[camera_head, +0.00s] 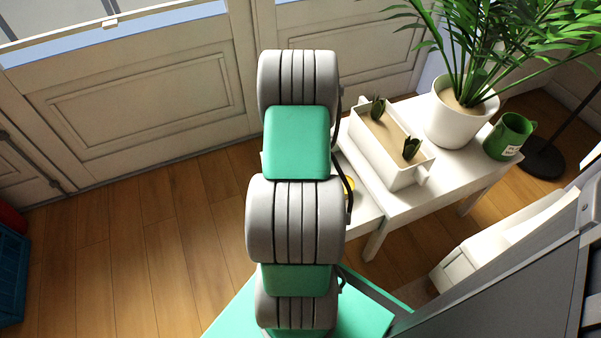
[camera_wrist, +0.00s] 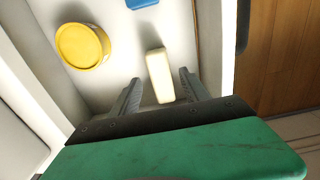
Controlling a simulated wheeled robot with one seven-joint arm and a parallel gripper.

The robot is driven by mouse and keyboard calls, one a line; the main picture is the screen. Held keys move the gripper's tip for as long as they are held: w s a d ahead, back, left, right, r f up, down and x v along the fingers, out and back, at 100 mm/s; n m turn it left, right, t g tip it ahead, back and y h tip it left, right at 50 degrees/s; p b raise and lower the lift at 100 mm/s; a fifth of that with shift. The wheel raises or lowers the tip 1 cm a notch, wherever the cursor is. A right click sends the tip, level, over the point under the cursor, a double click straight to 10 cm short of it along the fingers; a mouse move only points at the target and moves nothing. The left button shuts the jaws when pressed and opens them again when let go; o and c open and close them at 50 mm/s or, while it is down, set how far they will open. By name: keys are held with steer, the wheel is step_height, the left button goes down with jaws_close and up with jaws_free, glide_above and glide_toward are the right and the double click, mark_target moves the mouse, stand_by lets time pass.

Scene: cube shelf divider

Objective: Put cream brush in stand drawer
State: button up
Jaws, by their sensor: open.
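A cream block-shaped thing, which looks like the cream brush (camera_wrist: 159,70), shows in the wrist view between the two fingers of my gripper (camera_wrist: 159,80). The fingers are open, with gaps beside the cream thing. Its near end lies between the fingers and its far end reaches past them. Below is a pale surface with raised edges (camera_wrist: 112,88), which looks like the inside of the stand's drawer. I cannot tell whether the cream thing touches that surface. In the head view my arm hides my gripper, the brush and most of the drawer.
A yellow round container (camera_wrist: 83,45) and a blue thing (camera_wrist: 141,3) lie on the pale surface. The white stand (camera_head: 385,208) carries a planter (camera_head: 390,150), a potted plant (camera_head: 458,115) and a green mug (camera_head: 508,137).

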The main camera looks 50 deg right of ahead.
step_height(320, 180, up, 9)
steer(key=p, duration=0.3)
steer(key=w+a+r+n, duration=0.1)
steer(key=w+a+r, duration=0.3)
steer(key=a, duration=0.3)
steer(key=w+a+r+n, duration=0.1)
steer(key=w+a+r, duration=0.25)
steer(key=a, duration=0.35)
steer(key=s+a+r+n+t, duration=0.1)
steer(key=s+a+r+n, duration=0.1)
steer(key=a, duration=0.9)
steer(key=s+a+r+n+t, duration=0.1)
steer(key=s+a+r, duration=0.3)
steer(key=a, duration=0.7)
steer(key=shift+s+a+r+n, duration=0.2)
steer(key=shift+r+n, duration=0.35)
steer(key=shift+n, duration=0.05)
